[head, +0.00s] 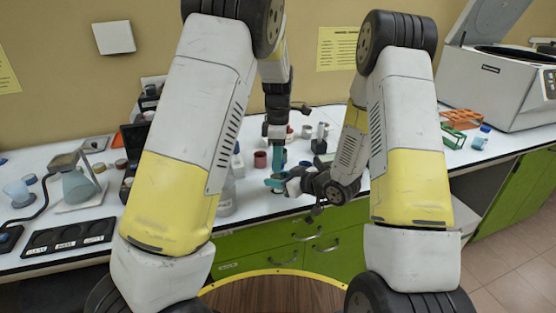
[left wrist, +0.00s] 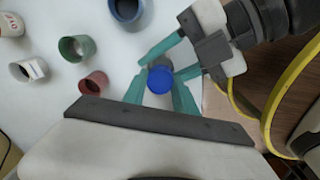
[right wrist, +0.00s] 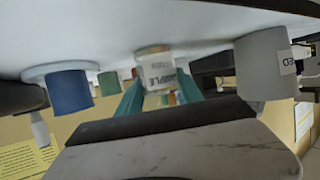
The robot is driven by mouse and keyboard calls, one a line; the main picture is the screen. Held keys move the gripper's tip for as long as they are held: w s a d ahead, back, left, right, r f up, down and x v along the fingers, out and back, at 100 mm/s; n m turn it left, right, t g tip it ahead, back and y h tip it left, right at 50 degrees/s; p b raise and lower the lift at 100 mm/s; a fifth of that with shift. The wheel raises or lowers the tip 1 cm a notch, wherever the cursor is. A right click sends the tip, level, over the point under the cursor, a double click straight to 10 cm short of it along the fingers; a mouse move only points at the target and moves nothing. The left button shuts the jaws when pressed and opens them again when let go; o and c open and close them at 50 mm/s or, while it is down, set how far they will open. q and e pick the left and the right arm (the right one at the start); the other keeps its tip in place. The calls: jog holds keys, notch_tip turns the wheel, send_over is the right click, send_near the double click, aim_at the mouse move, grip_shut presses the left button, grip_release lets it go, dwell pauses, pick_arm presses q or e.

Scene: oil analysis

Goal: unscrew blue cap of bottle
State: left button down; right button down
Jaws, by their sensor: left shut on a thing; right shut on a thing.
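The bottle's blue cap (left wrist: 160,79) shows from above in the left wrist view. My left gripper (left wrist: 161,94) is shut on it, one teal finger on each side. In the head view the left gripper (head: 278,155) points down from above. My right gripper (head: 277,183) comes in from the right, below the left one. In the right wrist view the right gripper (right wrist: 160,92) is shut on the white-labelled bottle (right wrist: 158,70), which appears upside down there. In the head view the fingers and arms mostly hide bottle and cap. I cannot tell how far the cap is turned.
A dark red cup (head: 260,159) stands close behind left of the grippers. A green cup (left wrist: 77,47) and a blue container (left wrist: 126,8) are nearby. A flask stand (head: 88,195) and a black tray (head: 68,238) are at the left; a centrifuge (head: 490,88) is at the right.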

pick_arm(q)
jog(key=shift+r, duration=0.15)
dwell(0.3)
jog(key=shift+r, duration=0.95)
jog(key=shift+r, duration=2)
pick_arm(e)
jog(key=c, duration=0.7)
grip_release()
